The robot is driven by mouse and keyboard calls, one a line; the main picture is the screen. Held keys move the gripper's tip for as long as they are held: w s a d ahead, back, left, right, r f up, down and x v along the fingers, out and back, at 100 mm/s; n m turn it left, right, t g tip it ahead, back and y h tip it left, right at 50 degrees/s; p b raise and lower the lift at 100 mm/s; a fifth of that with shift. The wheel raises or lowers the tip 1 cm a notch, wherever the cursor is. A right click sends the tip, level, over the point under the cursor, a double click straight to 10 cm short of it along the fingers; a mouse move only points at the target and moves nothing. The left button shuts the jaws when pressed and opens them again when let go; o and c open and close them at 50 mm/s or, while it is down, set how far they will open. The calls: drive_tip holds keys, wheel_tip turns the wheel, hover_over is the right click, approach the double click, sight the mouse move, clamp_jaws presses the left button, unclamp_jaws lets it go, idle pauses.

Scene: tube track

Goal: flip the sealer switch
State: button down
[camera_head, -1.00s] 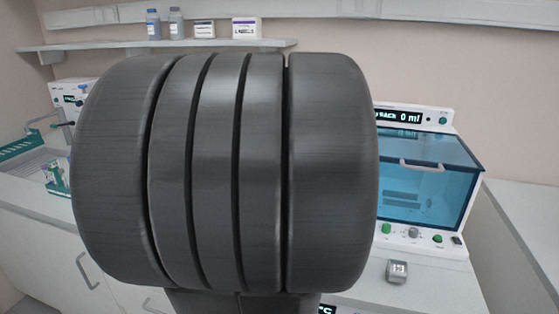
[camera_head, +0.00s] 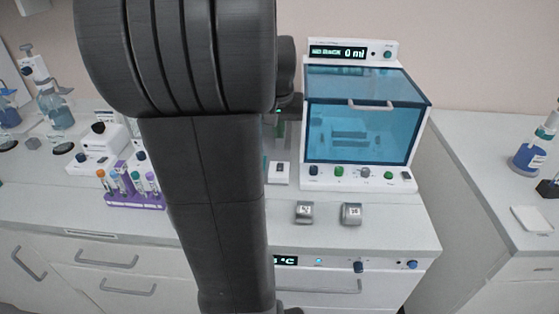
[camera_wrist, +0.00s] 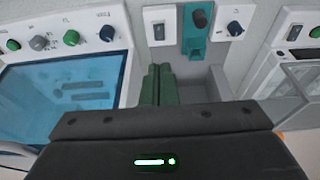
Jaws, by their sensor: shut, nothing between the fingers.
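My gripper (camera_wrist: 158,70) shows in the wrist view as two green fingers pressed together with nothing between them. Ahead of the fingertips and apart in the picture is a white panel with a small dark rocker switch (camera_wrist: 158,32). Beside it stands a teal unit with a dark round knob (camera_wrist: 196,25), which looks like the sealer, then another white panel with a blue knob (camera_wrist: 234,28). I cannot tell the switch's position. In the head view a small white switch panel (camera_head: 279,173) shows just right of my arm, which hides most of the sealer and my fingers.
A blue-windowed cabinet (camera_head: 357,118) with several knobs stands close on the right. Two small metal blocks (camera_head: 304,212) (camera_head: 351,214) sit on the counter before it. A purple tube rack (camera_head: 135,198) is left of my arm. The counter front is partly clear.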

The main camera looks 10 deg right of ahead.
approach(280, 169)
drive_tip(key=x, duration=0.5)
drive_tip(key=shift+w+f, duration=0.15)
drive_tip(key=shift+w, duration=0.25)
drive_tip(key=shift+f, duration=0.6)
drive_tip(key=shift+f, duration=0.15)
drive_tip(key=shift+s+f+t+b, duration=0.1)
drive_tip(key=shift+f+t+b, duration=0.2)
drive_tip(key=shift+b, duration=0.65)
drive_tip(key=shift+r+p, duration=0.3)
drive_tip(key=shift+p, duration=0.1)
drive_tip(key=shift+w+d+r+p, duration=0.1)
drive_tip(key=shift+w+r+p, duration=0.1)
drive_tip(key=shift+w, duration=0.15)
drive_tip(key=shift+w+d+r+p, duration=0.1)
drive_tip(key=shift+w+p, duration=0.05)
drive_tip(key=shift+w, duration=0.25)
